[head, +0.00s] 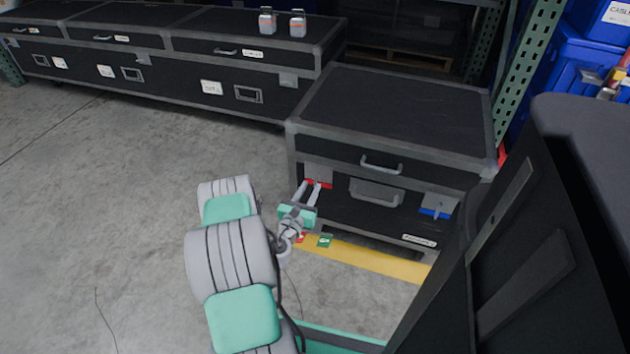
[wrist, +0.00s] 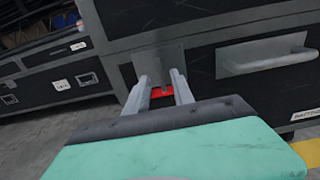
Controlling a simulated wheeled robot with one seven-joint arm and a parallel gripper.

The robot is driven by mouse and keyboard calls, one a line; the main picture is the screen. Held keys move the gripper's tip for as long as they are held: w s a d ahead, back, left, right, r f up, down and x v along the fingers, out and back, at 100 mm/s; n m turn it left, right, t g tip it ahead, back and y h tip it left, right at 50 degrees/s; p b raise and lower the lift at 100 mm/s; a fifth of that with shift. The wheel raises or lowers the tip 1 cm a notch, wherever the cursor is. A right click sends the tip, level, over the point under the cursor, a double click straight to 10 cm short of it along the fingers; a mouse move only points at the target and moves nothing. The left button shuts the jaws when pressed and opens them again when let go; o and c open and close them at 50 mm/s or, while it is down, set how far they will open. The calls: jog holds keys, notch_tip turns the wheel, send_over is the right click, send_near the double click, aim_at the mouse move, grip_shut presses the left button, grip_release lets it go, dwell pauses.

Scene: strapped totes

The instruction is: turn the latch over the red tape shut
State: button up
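The black case (head: 390,110) with grey edging stands at the right of the head view. Red tape (head: 322,184) shows at the left of its front, below a grey latch plate (head: 318,173). In the wrist view the red tape (wrist: 161,93) lies between my finger tips, under the grey latch plate (wrist: 156,62). My gripper (head: 311,185) is at this latch, its two fingers apart; it also shows in the wrist view (wrist: 159,77). The fingers partly hide the latch. I cannot tell its turn angle or whether they touch it.
Blue tape (head: 435,213) with a second latch is at the case's right front. A grey handle (head: 377,192) is between the latches. A yellow floor stripe (head: 370,260) runs in front. A row of black cases (head: 170,75) stands behind left. Grey floor at left is clear.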

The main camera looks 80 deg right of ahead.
aim_at(314, 181)
jog(key=d, duration=0.3)
jog(key=d+b, duration=0.1)
jog(key=d, duration=0.1)
jog(key=shift+s+d, duration=0.2)
jog(key=shift+s, duration=0.05)
grip_shut()
